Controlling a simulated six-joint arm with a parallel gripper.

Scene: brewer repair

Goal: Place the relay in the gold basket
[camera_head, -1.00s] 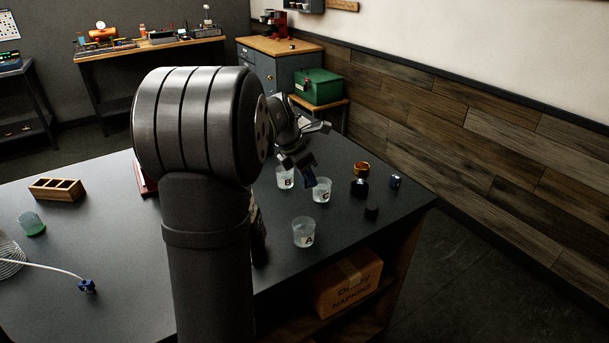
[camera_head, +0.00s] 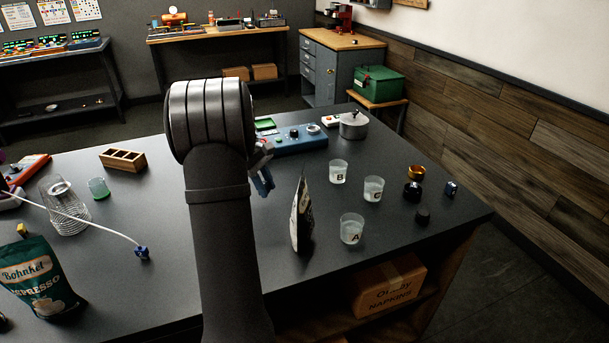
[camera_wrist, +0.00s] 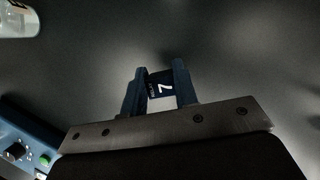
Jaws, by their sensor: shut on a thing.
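My gripper (camera_head: 262,181) is above the table, just right of my arm in the head view. In the wrist view my gripper (camera_wrist: 158,72) has its blue fingers shut on a small dark-blue and pale block (camera_wrist: 161,88) marked 7, which looks like the relay. The block cannot be made out clearly in the head view.
Cups B (camera_head: 339,172), C (camera_head: 373,189) and A (camera_head: 351,230) stand between my gripper and the gold basket. An upright bag (camera_head: 302,217) is nearer. A blue device (camera_head: 297,138) and a metal pot (camera_head: 354,125) are behind.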

